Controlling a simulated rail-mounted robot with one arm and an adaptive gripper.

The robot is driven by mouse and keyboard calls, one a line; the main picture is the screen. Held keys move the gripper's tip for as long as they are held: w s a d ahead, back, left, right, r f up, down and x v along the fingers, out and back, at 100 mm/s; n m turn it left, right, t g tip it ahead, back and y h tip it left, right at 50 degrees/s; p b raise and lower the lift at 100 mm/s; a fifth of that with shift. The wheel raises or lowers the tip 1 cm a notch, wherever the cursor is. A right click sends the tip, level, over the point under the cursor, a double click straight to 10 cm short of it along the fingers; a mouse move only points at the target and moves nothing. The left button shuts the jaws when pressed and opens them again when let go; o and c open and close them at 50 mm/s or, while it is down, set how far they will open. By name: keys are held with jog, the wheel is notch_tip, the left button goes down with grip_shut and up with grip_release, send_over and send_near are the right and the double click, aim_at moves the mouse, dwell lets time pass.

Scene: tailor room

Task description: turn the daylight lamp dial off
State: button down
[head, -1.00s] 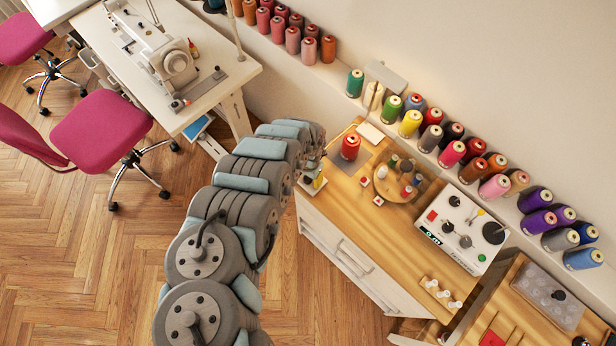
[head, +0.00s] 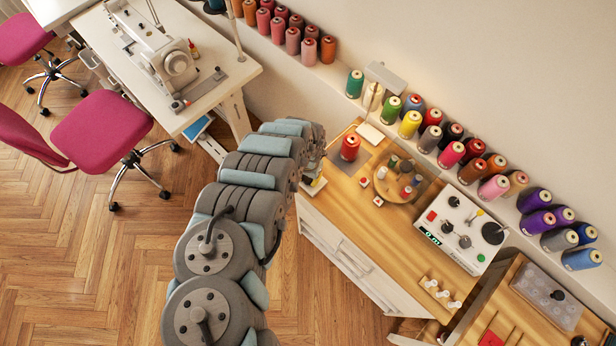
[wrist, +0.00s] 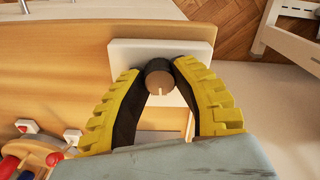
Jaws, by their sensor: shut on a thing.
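The dial (wrist: 159,79) is a round brown knob with a dark side and a short pale mark on its face. It stands on a white plate (wrist: 120,52) on the wooden top. The pale mark points towards the bottom of the wrist view. My gripper (wrist: 160,72) has yellow ribbed fingers with dark pads, shut on the dial from both sides. In the head view my gripper (head: 316,180) is at the left corner of the wooden counter, and my arm hides most of the dial. The daylight lamp (head: 385,77) stands at the counter's back edge.
A red spool (head: 350,147) and a round wooden tray (head: 388,189) with small spools are on the counter (head: 415,222), right of my gripper. A white control box (head: 462,228) is further right. Thread cones line the wall ledge.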

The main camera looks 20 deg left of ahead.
jog(key=n+p, duration=0.1)
jog(key=n, duration=0.4)
jog(key=shift+d, duration=0.1)
jog(key=n, duration=0.5)
jog(key=shift+n, duration=0.3)
dwell(0.3)
jog(key=c, duration=0.8)
grip_release()
